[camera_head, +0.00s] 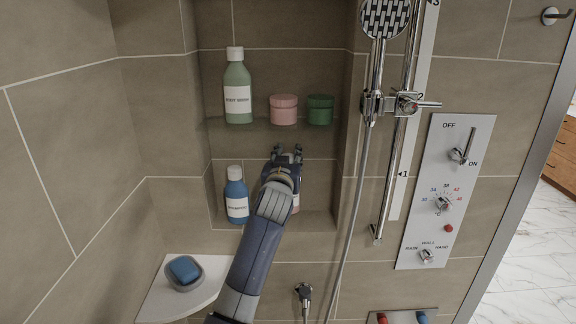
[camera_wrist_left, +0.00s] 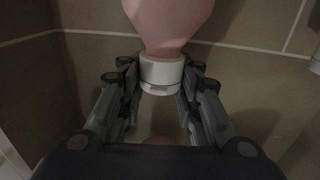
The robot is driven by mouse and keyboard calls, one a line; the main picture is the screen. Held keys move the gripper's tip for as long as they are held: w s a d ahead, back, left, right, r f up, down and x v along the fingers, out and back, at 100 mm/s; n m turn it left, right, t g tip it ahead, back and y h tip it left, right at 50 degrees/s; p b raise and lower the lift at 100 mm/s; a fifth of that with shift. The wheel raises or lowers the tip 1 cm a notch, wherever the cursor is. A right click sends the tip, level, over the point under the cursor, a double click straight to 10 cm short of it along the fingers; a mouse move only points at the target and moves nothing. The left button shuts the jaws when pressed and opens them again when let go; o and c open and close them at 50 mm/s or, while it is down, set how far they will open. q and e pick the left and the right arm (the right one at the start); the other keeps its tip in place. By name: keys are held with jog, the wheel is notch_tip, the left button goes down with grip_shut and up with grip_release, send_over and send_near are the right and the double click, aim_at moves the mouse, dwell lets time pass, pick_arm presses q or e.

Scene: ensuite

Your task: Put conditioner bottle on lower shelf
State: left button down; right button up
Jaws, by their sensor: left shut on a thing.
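A pink bottle with a white cap, likely the conditioner bottle (camera_wrist_left: 168,22), is in my left gripper, which is shut around its white cap in the left wrist view (camera_wrist_left: 160,80). In the head view my left gripper (camera_head: 287,156) is in the lower part of the wall niche and hides most of the bottle; only a sliver of pink and white shows beside the wrist. The lower shelf (camera_head: 318,219) is the niche floor. I cannot tell whether the bottle touches it. My right gripper is not in view.
A blue bottle (camera_head: 236,197) stands on the lower shelf to the left of my gripper. The upper shelf (camera_head: 260,125) holds a green body wash bottle (camera_head: 238,88), a pink jar (camera_head: 284,111) and a green jar (camera_head: 320,111). A shower hose (camera_head: 352,190) hangs to the right.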

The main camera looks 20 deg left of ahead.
pick_arm(q)
notch_tip(320, 180, down, 3)
jog(key=shift+s+r+p, duration=0.1)
jog(key=shift+r+p, duration=0.05)
jog(key=shift+p, duration=0.4)
jog(key=shift+f, duration=0.25)
jog(key=c, duration=1.2)
grip_release()
jog(key=shift+o, duration=0.2)
jog(key=shift+s+d+f, duration=0.1)
jog(key=shift+s, duration=0.35)
jog(key=s+d+b, duration=0.1)
jog(key=s+b, duration=0.2)
jog(key=s, duration=0.8)
jog(key=shift+d, duration=0.4)
